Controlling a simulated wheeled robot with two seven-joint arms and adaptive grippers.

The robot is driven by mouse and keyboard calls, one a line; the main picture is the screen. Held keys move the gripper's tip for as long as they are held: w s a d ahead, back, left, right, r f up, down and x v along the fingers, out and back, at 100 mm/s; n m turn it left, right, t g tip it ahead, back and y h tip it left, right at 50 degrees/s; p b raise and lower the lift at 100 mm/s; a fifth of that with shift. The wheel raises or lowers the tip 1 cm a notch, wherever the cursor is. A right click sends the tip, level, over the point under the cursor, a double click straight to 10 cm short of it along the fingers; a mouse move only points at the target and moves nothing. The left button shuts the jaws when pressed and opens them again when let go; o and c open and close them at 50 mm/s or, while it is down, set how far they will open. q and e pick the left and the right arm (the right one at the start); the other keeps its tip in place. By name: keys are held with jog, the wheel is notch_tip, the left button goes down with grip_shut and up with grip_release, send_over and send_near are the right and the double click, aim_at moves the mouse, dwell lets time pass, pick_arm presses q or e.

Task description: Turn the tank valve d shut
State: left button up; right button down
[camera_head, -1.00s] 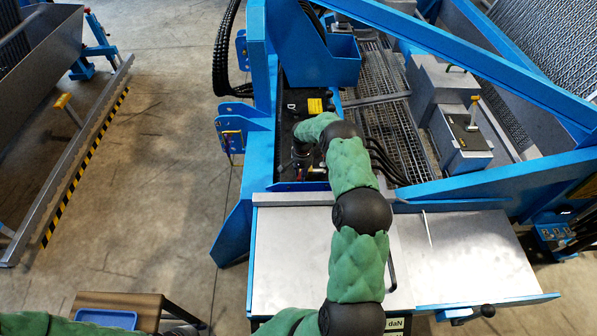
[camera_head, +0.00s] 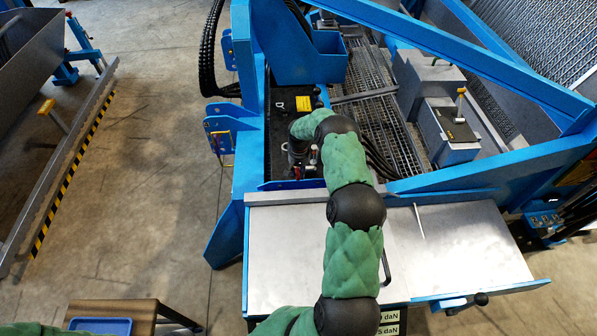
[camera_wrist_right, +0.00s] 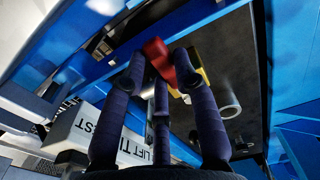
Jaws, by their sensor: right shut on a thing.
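The valve's red handle (camera_wrist_right: 158,55) shows in the right wrist view, with a yellow part (camera_wrist_right: 202,76) beside it. My right gripper (camera_wrist_right: 160,62) has its dark fingers closed around the handle. My left gripper is out of view.
The blue frame (camera_head: 245,110) walls the panel on the left. Black hoses (camera_head: 378,160) run close to the right of my wrist. A pale metal table top (camera_head: 285,240) lies under my arm.

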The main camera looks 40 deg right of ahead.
aim_at(299, 173)
jog(key=c, duration=0.9)
grip_release()
jog(key=shift+c, duration=0.2)
notch_tip(299, 173, up, 12)
